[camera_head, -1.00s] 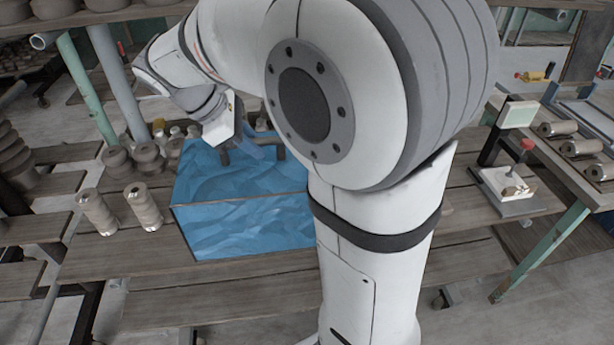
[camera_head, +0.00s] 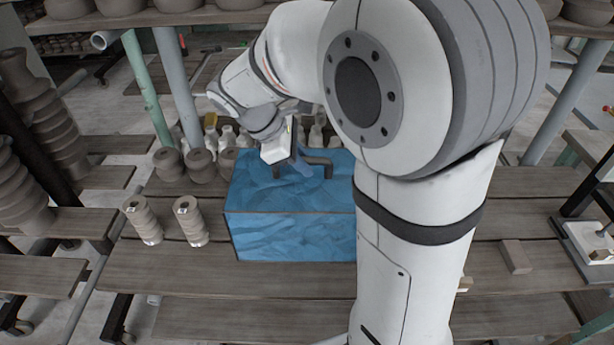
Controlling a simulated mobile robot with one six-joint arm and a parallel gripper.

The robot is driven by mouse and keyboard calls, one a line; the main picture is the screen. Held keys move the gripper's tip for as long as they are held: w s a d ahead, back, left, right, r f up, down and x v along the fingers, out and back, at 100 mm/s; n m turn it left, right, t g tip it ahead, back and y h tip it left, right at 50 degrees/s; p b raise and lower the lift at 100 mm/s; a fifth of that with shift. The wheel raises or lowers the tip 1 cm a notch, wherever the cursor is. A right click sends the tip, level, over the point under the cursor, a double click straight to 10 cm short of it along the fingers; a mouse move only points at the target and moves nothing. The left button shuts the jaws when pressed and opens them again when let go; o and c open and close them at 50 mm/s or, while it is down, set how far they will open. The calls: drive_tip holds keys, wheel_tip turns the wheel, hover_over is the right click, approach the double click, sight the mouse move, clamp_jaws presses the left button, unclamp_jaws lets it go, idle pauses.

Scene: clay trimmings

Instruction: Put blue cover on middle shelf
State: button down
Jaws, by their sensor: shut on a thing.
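The blue cover (camera_head: 292,228) is a box-shaped, crinkled blue piece resting on a wooden shelf (camera_head: 180,272) in front of me. My gripper (camera_head: 303,168) is at its top, with dark fingers shut on a raised blue part there. My own arm hides the right end of the cover.
Two grey ribbed cylinders (camera_head: 190,221) stand left of the cover, with several round clay pots (camera_head: 200,165) behind them. Small pale bottles (camera_head: 228,137) stand behind the cover. Stacked clay pieces (camera_head: 52,125) are at far left. A small block (camera_head: 516,257) lies on the boards at right.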

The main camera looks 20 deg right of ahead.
sight(304, 177)
drive_tip(key=shift+s+f, duration=0.1)
drive_tip(key=shift+f, duration=2)
drive_tip(key=c, duration=1.4)
unclamp_jaws()
drive_tip(key=shift+o, duration=0.2)
drive_tip(key=s+v, duration=0.1)
drive_tip(key=v, duration=1.1)
drive_tip(key=s+d+f+m+y, duration=0.1)
drive_tip(key=s+d+m, duration=0.1)
drive_tip(key=s+d+f+m+y, duration=0.1)
drive_tip(key=s+m, duration=0.2)
drive_tip(key=s+d+f+m+t+y, duration=0.1)
drive_tip(key=s+d+m+y, duration=0.1)
drive_tip(key=s, duration=0.1)
drive_tip(key=shift+s+d, duration=0.1)
drive_tip(key=shift+d, duration=0.25)
drive_tip(key=s+f+m+t+y, duration=0.2)
drive_tip(key=s+f+m, duration=0.1)
drive_tip(key=s+m, duration=0.2)
drive_tip(key=shift+s+d+m+t, duration=0.25)
drive_tip(key=shift+m+t, duration=0.05)
drive_tip(key=shift+m, duration=0.7)
drive_tip(key=shift+f, duration=0.15)
